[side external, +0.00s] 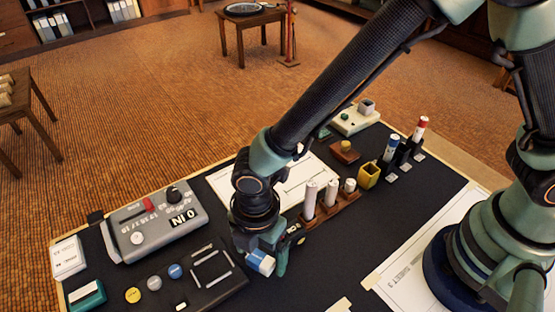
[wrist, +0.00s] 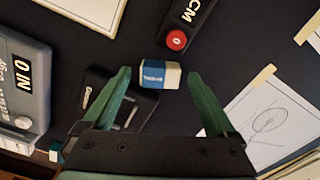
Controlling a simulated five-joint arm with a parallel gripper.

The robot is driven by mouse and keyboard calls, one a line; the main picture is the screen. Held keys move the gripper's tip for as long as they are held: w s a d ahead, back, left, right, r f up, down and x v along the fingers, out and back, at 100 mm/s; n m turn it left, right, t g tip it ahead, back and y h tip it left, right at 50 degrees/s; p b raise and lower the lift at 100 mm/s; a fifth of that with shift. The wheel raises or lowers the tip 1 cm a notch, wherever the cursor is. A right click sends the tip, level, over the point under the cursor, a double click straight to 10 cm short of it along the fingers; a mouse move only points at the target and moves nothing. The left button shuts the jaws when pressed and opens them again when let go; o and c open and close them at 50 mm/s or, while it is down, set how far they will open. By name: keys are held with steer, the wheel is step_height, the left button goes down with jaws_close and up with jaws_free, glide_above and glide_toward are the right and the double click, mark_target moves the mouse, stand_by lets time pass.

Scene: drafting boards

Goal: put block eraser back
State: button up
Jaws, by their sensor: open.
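The block eraser, white with a blue sleeve, lies on the dark board in the wrist view (wrist: 160,75), and part of it shows in the side view (side external: 261,263). My gripper (wrist: 158,76) is open, with one green finger on each side of the eraser. In the side view my gripper (side external: 266,256) is low over the board and partly hides the eraser. A black tray (side external: 228,287) with light outlines stands just left of it.
A grey device (side external: 160,226) reading "0 IN" stands at the left. A wooden rack (side external: 330,212) with white cylinders is close at the right. A black bar marked "CM" (wrist: 190,15) with a red button is near the eraser. Dark board is bare towards the front right.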

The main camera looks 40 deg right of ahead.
mark_target(261, 258)
step_height(261, 258, up, 12)
steer(key=w+d+r+m+t+y, duration=0.1)
steer(key=w+d+r+m, duration=0.25)
steer(key=d+m, duration=0.2)
steer(key=w+d+r+m+t, duration=0.1)
steer(key=w+d+r+m, duration=0.1)
steer(key=d+r+m, duration=0.35)
steer(key=s+d+r+m+t, duration=0.1)
steer(key=d+m, duration=0.4)
steer(key=d, duration=0.4)
steer(key=s+d+r+m+t+h, duration=0.1)
steer(key=d+m+t, duration=0.1)
steer(key=d+m, duration=0.4)
steer(key=d, duration=0.4)
steer(key=shift+s+r+m+t, duration=0.25)
steer(key=shift+m+t, duration=0.05)
